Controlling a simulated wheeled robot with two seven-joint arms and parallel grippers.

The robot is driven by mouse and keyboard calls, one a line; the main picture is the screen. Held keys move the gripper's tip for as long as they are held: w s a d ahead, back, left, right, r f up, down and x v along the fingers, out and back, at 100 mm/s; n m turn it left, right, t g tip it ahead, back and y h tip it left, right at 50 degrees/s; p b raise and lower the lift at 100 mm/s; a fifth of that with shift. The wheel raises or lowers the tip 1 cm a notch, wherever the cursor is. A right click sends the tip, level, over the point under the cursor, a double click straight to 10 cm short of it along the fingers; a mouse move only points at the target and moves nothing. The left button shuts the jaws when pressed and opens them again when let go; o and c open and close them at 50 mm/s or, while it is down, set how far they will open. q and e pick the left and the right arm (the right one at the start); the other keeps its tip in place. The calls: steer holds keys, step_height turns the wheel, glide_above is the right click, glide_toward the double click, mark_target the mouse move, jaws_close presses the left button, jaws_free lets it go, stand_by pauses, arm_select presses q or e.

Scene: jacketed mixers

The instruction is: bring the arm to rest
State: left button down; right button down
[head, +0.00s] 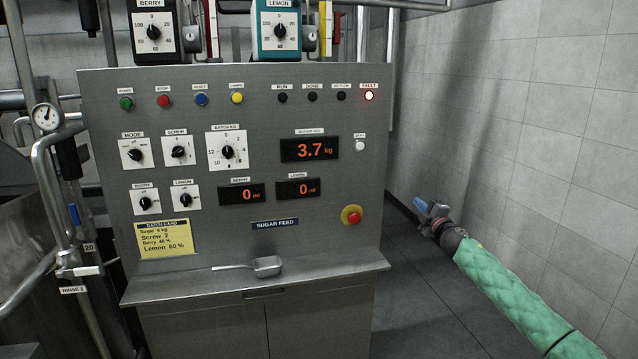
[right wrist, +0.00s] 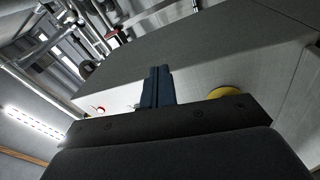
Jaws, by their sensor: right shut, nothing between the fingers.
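My right arm, in a green quilted sleeve, comes in from the lower right in the head view. Its gripper (head: 424,208), with blue fingertips, is held in the air to the right of the control panel (head: 270,110), in front of the tiled wall. In the right wrist view the two dark blue fingers (right wrist: 157,86) lie together, shut and empty. My left gripper is not in the head view.
A steel shelf (head: 200,285) with a metal scoop (head: 268,266) juts out below the panel. A red stop button (head: 352,215) sits at the panel's lower right. Pipes and a gauge (head: 47,117) stand at left. Dark floor is clear at right. The fault lamp (head: 369,95) glows.

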steer(key=s+a+f+m+g+h, duration=0.25)
steer(key=s+f+m+g, duration=0.2)
steer(key=s+f, duration=0.65)
steer(key=s+a+f+m+g+h, duration=0.3)
steer(key=s+f+m, duration=0.4)
steer(key=f, duration=0.8)
steer(key=s+a+f+m+g+h, duration=0.2)
steer(key=s+a+f+m+g, duration=0.2)
steer(key=s+f, duration=0.75)
steer(key=s+a+f+g, duration=0.2)
steer(key=s+f, duration=0.8)
steer(key=s, duration=0.5)
steer(key=s+a+f+m+g+y, duration=0.1)
steer(key=s+a+f+g, duration=0.1)
steer(key=s+f, duration=0.8)
steer(key=s+a+f+g+y, duration=0.1)
steer(key=s+f, duration=0.9)
steer(key=s, duration=1.1)
steer(key=shift+s+a+f+m+g, duration=0.3)
steer(key=shift+a+g, duration=0.45)
steer(key=shift+a, duration=0.4)
steer(key=shift+w+a+r, duration=0.1)
